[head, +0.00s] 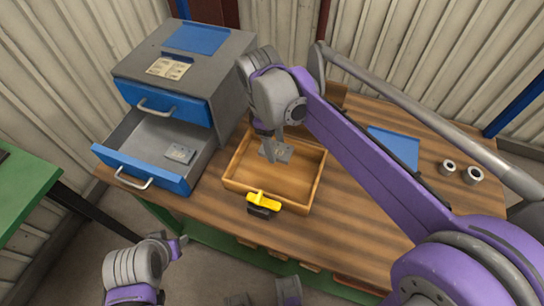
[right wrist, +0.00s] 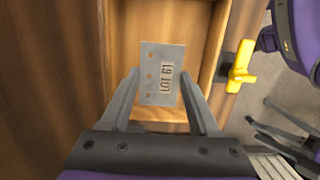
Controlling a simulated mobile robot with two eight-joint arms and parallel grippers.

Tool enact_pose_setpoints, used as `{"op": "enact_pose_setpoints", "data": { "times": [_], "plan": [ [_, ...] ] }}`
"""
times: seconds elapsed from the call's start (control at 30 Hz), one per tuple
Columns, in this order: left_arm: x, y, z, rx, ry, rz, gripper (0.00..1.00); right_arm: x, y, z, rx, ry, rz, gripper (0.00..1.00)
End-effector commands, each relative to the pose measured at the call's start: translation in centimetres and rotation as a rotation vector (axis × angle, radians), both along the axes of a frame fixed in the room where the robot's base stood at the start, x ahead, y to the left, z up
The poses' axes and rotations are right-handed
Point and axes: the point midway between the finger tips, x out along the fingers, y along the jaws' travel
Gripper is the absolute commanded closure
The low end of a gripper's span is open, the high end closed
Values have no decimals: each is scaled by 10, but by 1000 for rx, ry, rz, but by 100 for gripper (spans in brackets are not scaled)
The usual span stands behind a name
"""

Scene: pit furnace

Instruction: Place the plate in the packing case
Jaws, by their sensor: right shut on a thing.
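In the head view the plate (head: 281,152) shows over the shallow wooden packing case (head: 313,190), just below my right gripper (head: 266,140). I cannot tell whether the plate touches the case floor. My left gripper (head: 176,246) is low at the left, away from the case; its jaw opening is unclear.
A yellow-handled item (head: 263,202) stands at the case's front edge. A grey cabinet (head: 187,60) has a blue-fronted drawer (head: 140,168) pulled open, with a small grey plate-like piece (head: 180,153) inside. A blue sheet (head: 393,141) and two metal rings (head: 461,171) lie at the right of the bench.

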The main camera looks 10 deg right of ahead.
Motion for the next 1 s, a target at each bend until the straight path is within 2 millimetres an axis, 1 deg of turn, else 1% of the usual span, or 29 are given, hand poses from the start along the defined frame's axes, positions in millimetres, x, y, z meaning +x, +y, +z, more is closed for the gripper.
{"op": "enact_pose_setpoints", "data": {
  "times": [0.2, 0.3, 0.47, 0.6, 0.7, 1.0],
  "plan": [
    [-1, 0, -5, 0, 2, 0, 50, 0, 0, -41, 0, 0, 0, 100],
    [-1, 0, -6, 0, 2, 0, 50, 0, 0, -54, 0, 0, 0, 100],
    [-2, 0, -7, 0, 3, 0, 50, 0, 0, -69, 0, 0, 0, 100],
    [-2, 0, -9, 0, 3, 0, 50, 0, 0, -89, 0, 0, 0, 100],
    [-2, 0, -9, 0, 4, 0, 50, 0, 0, -97, 0, 0, 0, 100],
    [-2, 0, -10, 0, 4, 0, 50, -1, 0, -98, 0, 0, 0, 100]
  ]
}}
